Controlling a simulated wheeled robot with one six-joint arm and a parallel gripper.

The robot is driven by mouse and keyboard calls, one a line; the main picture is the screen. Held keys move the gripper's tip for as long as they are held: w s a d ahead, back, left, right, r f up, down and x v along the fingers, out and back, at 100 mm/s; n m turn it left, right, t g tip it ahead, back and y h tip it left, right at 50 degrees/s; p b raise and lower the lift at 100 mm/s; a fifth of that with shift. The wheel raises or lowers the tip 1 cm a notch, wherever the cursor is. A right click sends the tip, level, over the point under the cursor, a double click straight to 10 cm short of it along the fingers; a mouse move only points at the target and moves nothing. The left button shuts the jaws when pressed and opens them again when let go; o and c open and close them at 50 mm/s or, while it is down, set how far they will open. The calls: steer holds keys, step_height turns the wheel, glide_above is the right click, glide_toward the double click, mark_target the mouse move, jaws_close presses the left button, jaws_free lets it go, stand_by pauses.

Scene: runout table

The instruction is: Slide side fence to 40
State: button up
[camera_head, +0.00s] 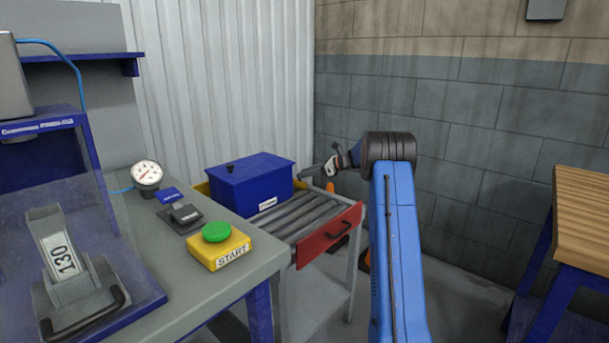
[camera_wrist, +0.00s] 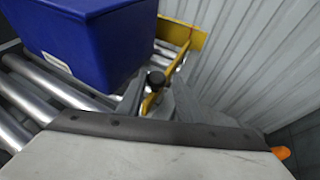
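A black knob (camera_wrist: 156,79) stands at the fence in the wrist view. My gripper (camera_wrist: 160,92) has its two fingers apart, one on each side of the knob, with gaps showing. I cannot tell whether either finger touches it. In the head view my gripper (camera_head: 318,171) is right of the bin, over the table's far side. No fence scale or 40 mark is readable.
The blue bin (camera_head: 252,184) sits on the rollers (camera_head: 297,213), close to my gripper. A red panel with a handle (camera_head: 330,236) closes the table's right end. The corrugated wall (camera_wrist: 265,60) is close behind. A START button box (camera_head: 219,248) stands on the bench.

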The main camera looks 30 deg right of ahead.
steer(key=v, duration=1.6)
steer(key=shift+s+d, duration=0.15)
steer(key=shift+r, duration=0.1)
